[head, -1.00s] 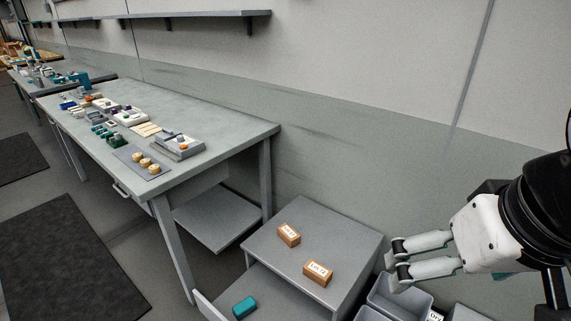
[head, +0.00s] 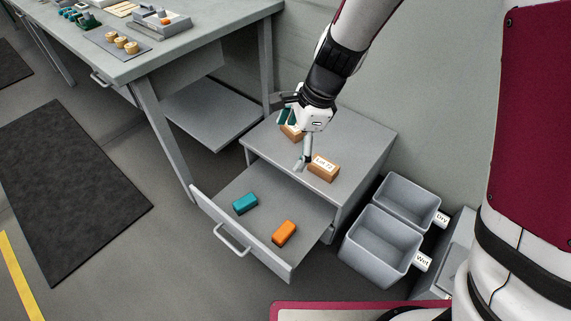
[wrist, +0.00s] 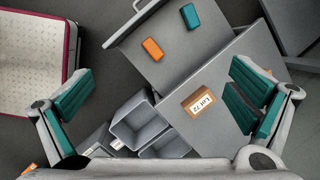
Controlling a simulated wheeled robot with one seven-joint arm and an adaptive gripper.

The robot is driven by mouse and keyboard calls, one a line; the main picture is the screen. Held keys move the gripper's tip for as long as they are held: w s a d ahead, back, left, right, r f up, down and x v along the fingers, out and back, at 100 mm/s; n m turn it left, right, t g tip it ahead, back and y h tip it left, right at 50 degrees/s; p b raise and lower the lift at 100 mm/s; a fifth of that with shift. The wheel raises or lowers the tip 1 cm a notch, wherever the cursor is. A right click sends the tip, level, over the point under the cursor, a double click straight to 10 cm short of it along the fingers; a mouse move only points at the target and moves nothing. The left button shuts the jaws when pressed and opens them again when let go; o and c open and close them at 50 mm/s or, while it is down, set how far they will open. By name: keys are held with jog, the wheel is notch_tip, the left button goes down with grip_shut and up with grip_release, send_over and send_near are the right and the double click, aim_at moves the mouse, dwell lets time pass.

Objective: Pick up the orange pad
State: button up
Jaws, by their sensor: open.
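The orange pad (head: 284,232) lies in the open drawer (head: 256,220) of a low grey cabinet, toward the drawer's right front. It also shows in the wrist view (wrist: 152,49). A teal pad (head: 245,203) lies in the same drawer to its left, and shows in the wrist view (wrist: 190,17). My gripper (head: 296,140) is above the cabinet top, up and behind the orange pad. In the wrist view its teal-padded fingers (wrist: 160,100) are spread wide with nothing between them touching.
Two wooden blocks stand on the cabinet top (head: 355,140); one (head: 323,169) is labelled, the other (head: 291,132) is partly hidden by my gripper. Grey bins labelled Dry (head: 408,200) and Wet (head: 382,240) stand to the right. A workbench (head: 180,62) is behind left.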

jog(key=w+a+f+m+h+b, duration=0.1)
jog(key=w+a+f+m+b, duration=0.15)
jog(key=f, duration=0.85)
jog(key=w+a+f+m+h+b, duration=0.1)
jog(key=f+m+b, duration=0.15)
jog(key=f, duration=0.75)
jog(key=m+h+b, duration=0.2)
jog(key=m+b, duration=0.3)
jog(key=b, duration=0.1)
send_over(284, 231)
jog(key=shift+g, duration=0.3)
jog(key=f, duration=2.4)
jog(key=shift+s+a+f, duration=0.1)
jog(key=shift+a+f, duration=0.15)
jog(key=shift+d+f+b, duration=0.2)
jog(key=shift+f+b, duration=1.3)
jog(key=shift+f, duration=1.75)
jog(key=shift+r, duration=0.1)
jog(key=c, duration=1.2)
notch_tip(284, 231, up, 10)
jog(key=p, duration=0.4)
